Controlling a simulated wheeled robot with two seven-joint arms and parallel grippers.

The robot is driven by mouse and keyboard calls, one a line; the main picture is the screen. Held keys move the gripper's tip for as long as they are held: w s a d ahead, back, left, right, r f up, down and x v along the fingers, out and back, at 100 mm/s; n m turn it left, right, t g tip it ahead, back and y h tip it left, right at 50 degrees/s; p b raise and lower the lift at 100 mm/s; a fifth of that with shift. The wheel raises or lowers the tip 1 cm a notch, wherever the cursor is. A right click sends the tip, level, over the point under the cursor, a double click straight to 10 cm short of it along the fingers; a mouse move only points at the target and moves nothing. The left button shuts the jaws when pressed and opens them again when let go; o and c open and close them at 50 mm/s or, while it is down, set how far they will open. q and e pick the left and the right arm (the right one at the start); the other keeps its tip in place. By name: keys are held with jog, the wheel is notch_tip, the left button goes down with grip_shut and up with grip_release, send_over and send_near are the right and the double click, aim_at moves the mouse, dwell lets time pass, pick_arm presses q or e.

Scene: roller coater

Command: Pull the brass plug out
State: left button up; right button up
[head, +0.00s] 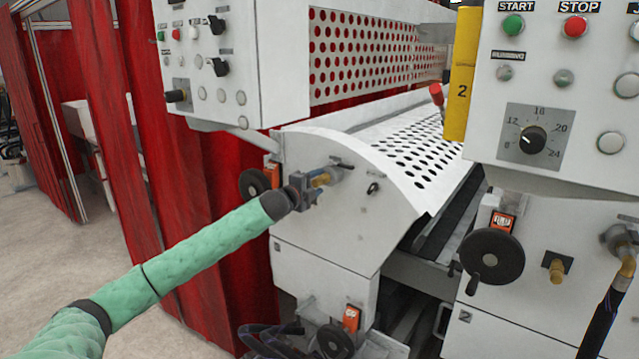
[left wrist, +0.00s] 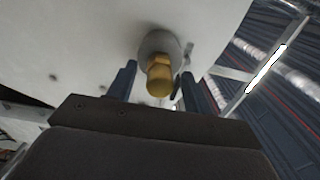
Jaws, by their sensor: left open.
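A brass plug (head: 322,180) sits in a round grey fitting on the white side panel of the left machine unit. In the left wrist view the brass plug (left wrist: 160,78) points toward the camera, with a hex collar at its base against the grey fitting (left wrist: 161,45). My left gripper (head: 305,190) is open at the panel. In the left wrist view its two blue fingers (left wrist: 158,88) stand on either side of the plug, with a gap showing on both sides. My right gripper is not in view.
A black handwheel (head: 254,183) is left of my gripper. The right unit has another brass fitting (head: 556,270), a larger handwheel (head: 492,256) and a dark hose (head: 604,318). A red curtain (head: 195,165) hangs behind my arm. Open floor lies at left.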

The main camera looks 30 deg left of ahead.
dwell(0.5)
pick_arm(q)
grip_shut()
jog(key=shift+s+a, duration=0.15)
jog(key=shift+s, duration=0.8)
